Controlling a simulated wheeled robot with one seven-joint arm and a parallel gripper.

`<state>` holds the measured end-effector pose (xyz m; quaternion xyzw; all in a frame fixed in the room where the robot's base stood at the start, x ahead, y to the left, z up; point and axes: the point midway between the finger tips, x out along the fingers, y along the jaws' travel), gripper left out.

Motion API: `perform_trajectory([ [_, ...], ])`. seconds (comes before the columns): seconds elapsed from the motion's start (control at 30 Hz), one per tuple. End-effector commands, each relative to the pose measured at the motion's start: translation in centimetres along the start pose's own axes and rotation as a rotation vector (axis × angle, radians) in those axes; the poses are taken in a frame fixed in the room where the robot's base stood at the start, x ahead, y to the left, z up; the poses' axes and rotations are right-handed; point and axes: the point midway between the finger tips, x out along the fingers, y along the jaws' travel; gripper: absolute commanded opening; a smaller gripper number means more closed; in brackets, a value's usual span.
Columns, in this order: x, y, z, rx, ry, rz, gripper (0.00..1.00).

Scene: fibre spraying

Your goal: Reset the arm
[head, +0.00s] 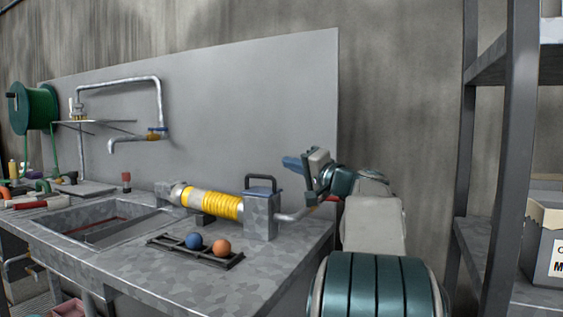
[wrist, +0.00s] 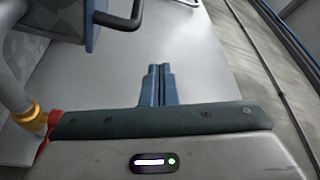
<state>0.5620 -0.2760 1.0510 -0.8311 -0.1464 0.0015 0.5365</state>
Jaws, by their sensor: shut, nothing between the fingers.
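My gripper (head: 292,163) is raised at the right end of the workbench, pointing left in the head view, above and to the right of a grey block with a dark handle. In the wrist view my gripper's two blue fingers (wrist: 160,72) are together, with nothing between them. Behind the fingertips that view shows the pale grey back panel. My arm comes up from the lower right of the head view.
The metal workbench (head: 285,262) carries a yellow coiled cylinder (head: 213,203), the handled block (head: 261,215), and a rack (head: 165,243) with a blue ball (head: 194,241) and an orange ball (head: 222,248). A sink (head: 95,221) lies left. Shelving (head: 497,150) stands right.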

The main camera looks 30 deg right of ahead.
Motion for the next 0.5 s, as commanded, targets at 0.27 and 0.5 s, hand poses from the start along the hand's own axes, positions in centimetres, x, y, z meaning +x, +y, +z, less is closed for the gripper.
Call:
perform_trajectory([
  [0.27, -5.4, 0.8, -0.3, -0.001, 0.002, -0.001, 0.00],
  [0.5, -6.9, 1.2, -0.2, -0.002, 0.000, -0.003, 0.00],
])
